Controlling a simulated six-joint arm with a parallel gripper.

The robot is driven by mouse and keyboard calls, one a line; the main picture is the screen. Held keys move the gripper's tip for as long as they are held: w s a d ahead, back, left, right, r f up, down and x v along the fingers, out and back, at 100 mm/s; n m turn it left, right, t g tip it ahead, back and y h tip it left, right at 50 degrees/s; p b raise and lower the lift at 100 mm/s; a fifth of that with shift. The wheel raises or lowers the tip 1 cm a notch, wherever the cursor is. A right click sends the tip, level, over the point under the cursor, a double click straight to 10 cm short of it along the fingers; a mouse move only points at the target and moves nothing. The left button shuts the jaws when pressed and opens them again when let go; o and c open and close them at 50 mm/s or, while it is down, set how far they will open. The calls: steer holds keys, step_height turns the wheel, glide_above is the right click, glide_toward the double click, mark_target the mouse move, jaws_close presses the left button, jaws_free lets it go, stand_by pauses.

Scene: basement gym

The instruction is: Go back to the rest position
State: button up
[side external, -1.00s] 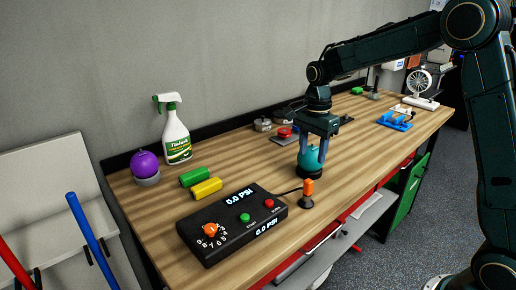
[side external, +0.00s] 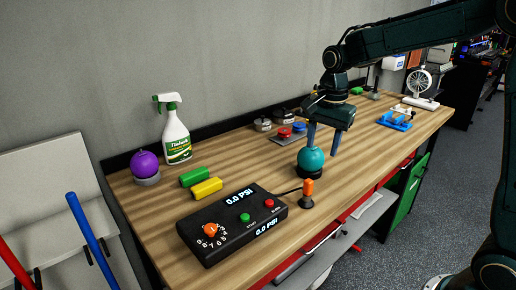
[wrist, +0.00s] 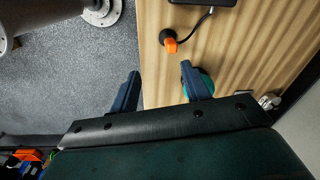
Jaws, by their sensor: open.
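My gripper (side external: 325,138) is open and empty, raised above and slightly behind a teal ball (side external: 311,159). The ball sits on a dark round base on the wooden bench. In the side view one finger overlaps the ball's upper edge, but the wrist view shows nothing between the fingers. In the wrist view my gripper (wrist: 165,82) has its fingers spread apart, and the teal ball (wrist: 207,84) is partly hidden behind the right finger.
A black pressure console (side external: 232,225) and an orange-tipped nozzle (side external: 307,194) stand in front. A purple ball (side external: 145,164), spray bottle (side external: 177,138), and green and yellow cylinders (side external: 206,187) are left.

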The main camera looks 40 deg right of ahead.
steer(key=s+a+r+n+t, duration=0.2)
steer(key=s+n, duration=0.5)
steer(key=s, duration=0.4)
steer(key=s+a+r+n+t, duration=0.2)
steer(key=s+n, duration=0.6)
steer(key=s, duration=0.4)
steer(key=shift+s+a+r+t, duration=0.15)
steer(key=shift+a+r+t, duration=0.15)
steer(key=shift+a+r, duration=0.2)
